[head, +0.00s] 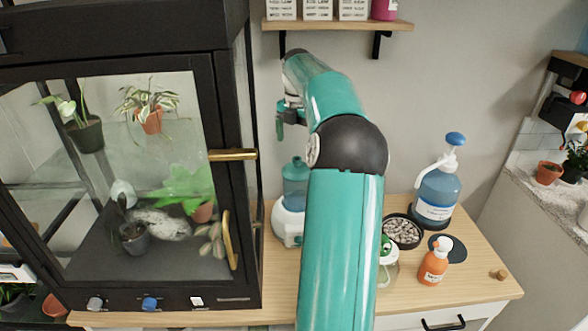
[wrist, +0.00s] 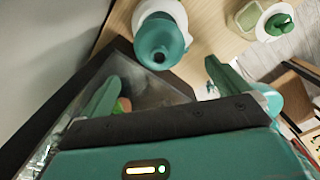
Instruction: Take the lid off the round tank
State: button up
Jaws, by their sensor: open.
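My gripper (head: 290,118) is raised high beside the glass cabinet, above the counter. In the wrist view my gripper (wrist: 157,88) has its fingers wide apart with nothing held. A round teal tank (head: 295,185) stands upright on a white base (head: 286,225) on the counter below the gripper. From above, the teal tank (wrist: 160,42) shows a round top with a darker centre, ahead of the fingers and apart from them. A white lid with a green knob (wrist: 277,22) shows farther right, by a clear container (wrist: 246,16); my arm partly hides them in the head view.
The black-framed cabinet (head: 232,120) with plants stands close left. A blue pump bottle (head: 436,195), a black pebble dish (head: 403,231) and an orange bottle (head: 434,262) stand right. A wall shelf (head: 340,25) hangs behind. The counter's right front (head: 480,285) is mostly clear.

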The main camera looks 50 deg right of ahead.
aim_at(297, 158)
notch_tip(297, 158, down, 3)
jog(key=shift+w+f, duration=0.1)
jog(key=shift+f, duration=0.3)
jog(key=shift+s+f, duration=0.15)
jog(key=shift+s, duration=0.2)
jog(key=f, duration=0.4)
jog(key=shift+w+f, duration=0.2)
jog(key=shift+f, duration=0.05)
jog(key=shift+w+f, duration=0.15)
jog(key=shift+f, duration=0.1)
jog(key=c, duration=0.8)
